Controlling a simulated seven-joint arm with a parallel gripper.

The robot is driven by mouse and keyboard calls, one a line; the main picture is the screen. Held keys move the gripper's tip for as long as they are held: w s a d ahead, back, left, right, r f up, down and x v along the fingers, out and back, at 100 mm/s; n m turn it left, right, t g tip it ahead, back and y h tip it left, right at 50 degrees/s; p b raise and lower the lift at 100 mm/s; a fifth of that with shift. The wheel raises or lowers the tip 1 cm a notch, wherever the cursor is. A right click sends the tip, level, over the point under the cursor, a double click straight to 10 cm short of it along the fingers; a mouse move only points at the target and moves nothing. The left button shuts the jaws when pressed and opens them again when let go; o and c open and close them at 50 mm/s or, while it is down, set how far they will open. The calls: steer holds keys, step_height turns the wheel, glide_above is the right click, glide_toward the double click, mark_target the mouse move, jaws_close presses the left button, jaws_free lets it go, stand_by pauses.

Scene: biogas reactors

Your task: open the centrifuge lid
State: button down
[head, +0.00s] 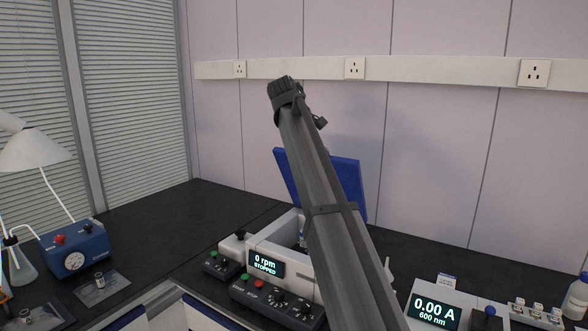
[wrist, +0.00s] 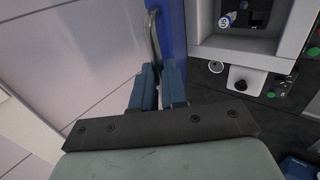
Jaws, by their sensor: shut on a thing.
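The centrifuge is a white box with a display reading 0 rpm STOPPED (head: 266,263), partly hidden behind my arm in the head view. Its blue lid (head: 347,185) stands raised at the back, well clear of the box. In the wrist view the lid (wrist: 173,30) is seen edge-on, with a curved metal handle (wrist: 153,38) on it. My gripper (wrist: 158,75) is shut on the handle, with its blue fingers at the handle's lower end. The open chamber (wrist: 213,44) shows beside the lid. In the head view my arm hides my gripper.
A control box with knobs (head: 275,303) sits in front of the centrifuge. A meter reading 0.00 A (head: 435,308) stands to the right, a blue pump with a gauge (head: 76,250) to the left. The wall is close behind the lid. The dark bench at the back left is clear.

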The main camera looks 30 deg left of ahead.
steer(key=w+r, duration=0.2)
steer(key=w, duration=0.7)
steer(key=w+r+g, duration=0.1)
steer(key=w, duration=0.9)
steer(key=shift+r+g, duration=0.3)
steer(key=shift+r, duration=0.05)
steer(key=c, duration=1.2)
jaws_free()
steer(key=shift+o, duration=0.2)
steer(key=v, duration=1.3)
steer(key=shift+s+r, duration=0.25)
steer(key=shift+r, duration=0.1)
